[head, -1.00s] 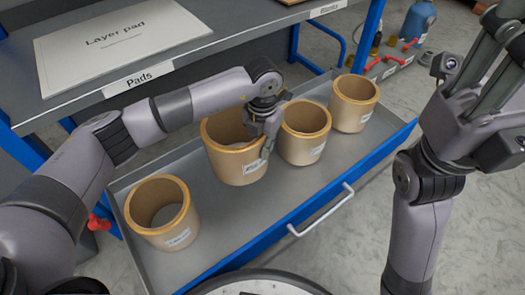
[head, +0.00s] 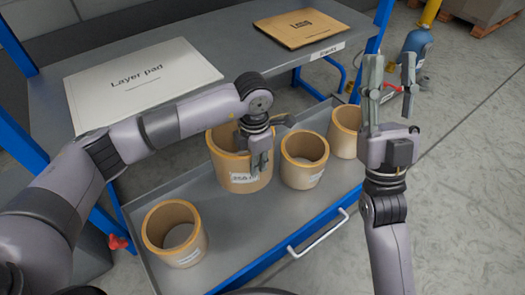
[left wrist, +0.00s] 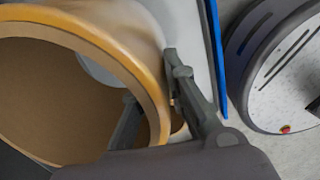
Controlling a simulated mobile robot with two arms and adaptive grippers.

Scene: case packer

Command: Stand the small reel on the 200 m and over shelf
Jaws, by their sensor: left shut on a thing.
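Several tan cardboard reels with open tops stand in a grey tray. My left gripper (head: 260,163) is shut on the wall of the largest-looking reel (head: 224,168), whose white label seems to read 250 m. In the left wrist view, the fingers (left wrist: 150,90) straddle the wall of this reel (left wrist: 148,85). It is upright and looks slightly raised; its underside is hidden. Smaller-looking reels stand at the front left (head: 170,252), to its right (head: 298,178) and farther right (head: 342,145). My right gripper (head: 388,80) is open and empty, fingers up. No shelf marked 200 m and over is in view.
The grey tray (head: 225,240) has a blue front and a white handle (head: 320,233). A bench above it carries a white Layer pad sheet (head: 140,78) and a brown board (head: 299,28). A blue bottle (head: 416,45) stands beyond.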

